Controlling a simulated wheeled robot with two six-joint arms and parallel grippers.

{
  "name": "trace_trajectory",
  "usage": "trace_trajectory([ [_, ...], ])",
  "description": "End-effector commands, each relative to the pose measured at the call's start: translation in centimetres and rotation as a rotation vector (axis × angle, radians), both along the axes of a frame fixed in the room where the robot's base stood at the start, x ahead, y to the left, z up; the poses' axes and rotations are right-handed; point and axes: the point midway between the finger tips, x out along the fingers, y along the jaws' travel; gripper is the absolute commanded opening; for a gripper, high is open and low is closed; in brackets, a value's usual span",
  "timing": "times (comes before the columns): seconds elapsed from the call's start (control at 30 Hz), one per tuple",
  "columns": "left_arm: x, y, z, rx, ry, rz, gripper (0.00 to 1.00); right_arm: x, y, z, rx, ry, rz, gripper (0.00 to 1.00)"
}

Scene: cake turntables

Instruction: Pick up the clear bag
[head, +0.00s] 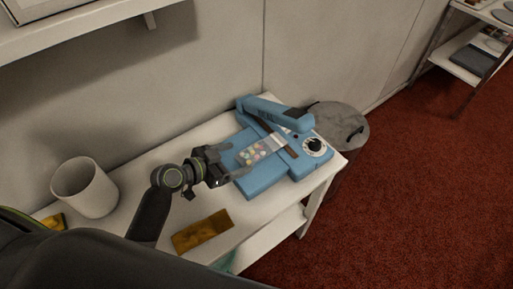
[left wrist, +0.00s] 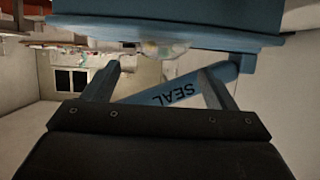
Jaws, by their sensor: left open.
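The clear bag (head: 258,153), with small coloured pieces inside, lies on the blue sealer (head: 264,181), its far end by the sealer's dark bar. My left gripper (head: 232,166) is open at the bag's near end. In the left wrist view the bag (left wrist: 165,49) shows beyond and between the open fingers (left wrist: 160,70), against the blue sealer body (left wrist: 165,28). I cannot tell whether the fingers touch the bag. The sealer's raised arm (head: 278,109) is marked SEAL. My right gripper is not in view.
The sealer stands on a white table (head: 190,148) against the wall. A white cup (head: 86,187) stands at the left, and a brown-yellow flat piece (head: 202,231) lies near the front. A grey bin (head: 340,120) is beyond the table's right end. Red carpet (head: 400,200) lies clear at right.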

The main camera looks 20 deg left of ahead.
Motion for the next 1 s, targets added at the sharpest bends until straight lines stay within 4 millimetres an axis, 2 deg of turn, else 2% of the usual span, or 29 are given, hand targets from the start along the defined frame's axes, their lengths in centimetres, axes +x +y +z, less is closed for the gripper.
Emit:
trace_trajectory([
  [0.27,1.3,-1.0,-0.5,-0.001,0.001,0.000,0.79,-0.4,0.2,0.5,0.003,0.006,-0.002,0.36],
  [0.6,4.4,-2.9,-1.7,-0.002,0.001,0.000,0.79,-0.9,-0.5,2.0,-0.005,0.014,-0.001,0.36],
  [1.0,5.0,-3.4,-2.3,0.001,0.000,0.000,0.78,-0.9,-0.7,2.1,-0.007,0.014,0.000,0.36],
])
